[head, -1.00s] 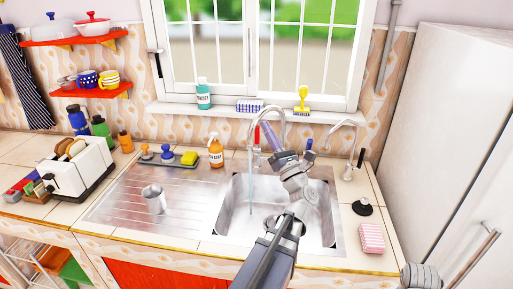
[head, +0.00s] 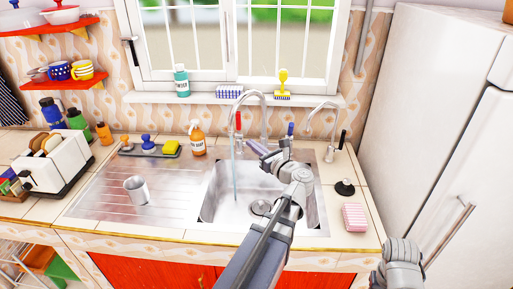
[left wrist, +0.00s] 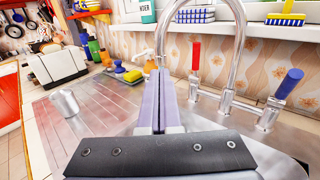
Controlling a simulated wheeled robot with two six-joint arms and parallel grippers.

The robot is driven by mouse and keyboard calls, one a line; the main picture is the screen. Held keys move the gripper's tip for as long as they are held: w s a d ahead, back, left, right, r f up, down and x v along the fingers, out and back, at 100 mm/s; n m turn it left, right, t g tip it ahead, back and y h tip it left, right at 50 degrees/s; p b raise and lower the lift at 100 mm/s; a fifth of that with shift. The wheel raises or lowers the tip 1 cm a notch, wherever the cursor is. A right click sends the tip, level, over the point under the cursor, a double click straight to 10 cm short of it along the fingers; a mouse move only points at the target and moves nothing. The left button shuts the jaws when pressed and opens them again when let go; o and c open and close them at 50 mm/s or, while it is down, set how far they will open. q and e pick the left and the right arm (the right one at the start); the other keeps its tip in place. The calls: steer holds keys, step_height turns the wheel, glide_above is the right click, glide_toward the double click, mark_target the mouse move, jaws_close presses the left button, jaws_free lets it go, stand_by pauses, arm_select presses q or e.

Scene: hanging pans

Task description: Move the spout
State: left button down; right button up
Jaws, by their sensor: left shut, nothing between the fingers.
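The spout (head: 249,93) is a tall, curved chrome tap at the back of the steel sink (head: 215,205). Water runs from its outlet on the left. In the left wrist view the spout (left wrist: 238,30) arches behind and above my fingers. My left gripper (head: 256,147) is shut and empty, in front of the spout and over the sink, pointing left. In the left wrist view its lilac fingers (left wrist: 158,95) lie together, tips close to the outlet leg; I cannot tell if they touch. A red handle (left wrist: 196,56) and a blue handle (left wrist: 289,84) flank the spout's base.
A second thin tap (head: 327,105) stands to the right. An orange bottle (head: 198,141) and yellow sponge (head: 170,147) are at the left back. A metal cup (head: 137,190) stands on the drainboard. A pink-striped block (head: 354,217) lies right of the sink.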

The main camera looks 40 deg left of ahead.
mark_target(231, 129)
arm_select(q)
steer(key=x, duration=0.9)
steer(key=shift+w+a, duration=0.1)
steer(key=shift+a, duration=0.15)
steer(key=shift+a, duration=0.8)
steer(key=shift+d, duration=0.1)
